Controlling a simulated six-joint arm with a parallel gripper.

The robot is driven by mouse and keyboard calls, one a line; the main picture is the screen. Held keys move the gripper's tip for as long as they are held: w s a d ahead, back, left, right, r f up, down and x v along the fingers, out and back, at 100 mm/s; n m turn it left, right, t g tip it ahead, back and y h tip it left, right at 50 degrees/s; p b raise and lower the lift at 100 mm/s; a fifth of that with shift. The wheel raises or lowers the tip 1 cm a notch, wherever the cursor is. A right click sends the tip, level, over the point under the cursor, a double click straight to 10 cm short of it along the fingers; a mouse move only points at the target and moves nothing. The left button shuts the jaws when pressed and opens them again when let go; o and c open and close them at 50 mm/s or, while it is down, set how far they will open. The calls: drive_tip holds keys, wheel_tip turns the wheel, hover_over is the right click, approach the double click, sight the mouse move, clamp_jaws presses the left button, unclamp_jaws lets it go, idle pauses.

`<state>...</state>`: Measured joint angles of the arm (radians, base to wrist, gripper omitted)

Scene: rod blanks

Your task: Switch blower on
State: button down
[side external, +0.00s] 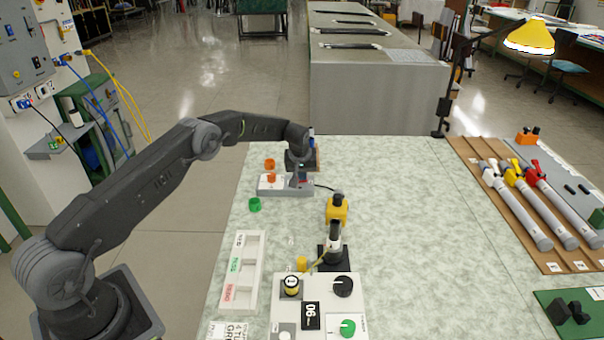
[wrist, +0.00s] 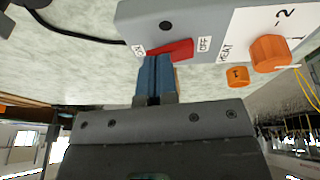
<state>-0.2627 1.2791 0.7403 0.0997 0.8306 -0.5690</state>
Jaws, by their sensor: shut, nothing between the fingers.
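The blower control box (side external: 272,190) is light grey and stands near the far left of the table. In the wrist view its panel (wrist: 190,20) carries a red rocker switch (wrist: 181,47) between printed ON and OFF labels. An orange knob (wrist: 271,53) marked HEAT is on the same panel. My gripper (wrist: 155,62) is shut and empty, its blue fingertips over the ON-side part of the red switch and hiding some of it. I cannot tell whether they touch. In the side view my gripper (side external: 300,178) is down at the box and hides the switch.
A yellow-and-black tool (side external: 337,210) stands to the right, with a knob panel (side external: 343,310) in front. A labelled white tray (side external: 241,270) lies at front left. Rods (side external: 518,210) lie on a brown board at right.

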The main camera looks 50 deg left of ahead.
drive_tip(key=shift+w+d+f, duration=0.4)
drive_tip(key=shift+d+f, duration=0.2)
drive_tip(key=shift+f, duration=0.15)
drive_tip(key=shift+s+a, duration=0.6)
drive_tip(key=shift+r, duration=0.3)
drive_tip(key=w+d+r, duration=0.2)
drive_tip(key=d+r, duration=0.3)
drive_tip(key=r, duration=0.8)
drive_tip(key=s+a+r, duration=0.1)
drive_tip(key=s+a, duration=0.4)
drive_tip(key=x, duration=0.8)
drive_tip(key=d+x, duration=0.1)
drive_tip(key=x, duration=0.3)
drive_tip(key=shift+w+d+f, duration=0.1)
drive_tip(key=shift+d+f, duration=0.1)
drive_tip(key=shift+f, duration=0.45)
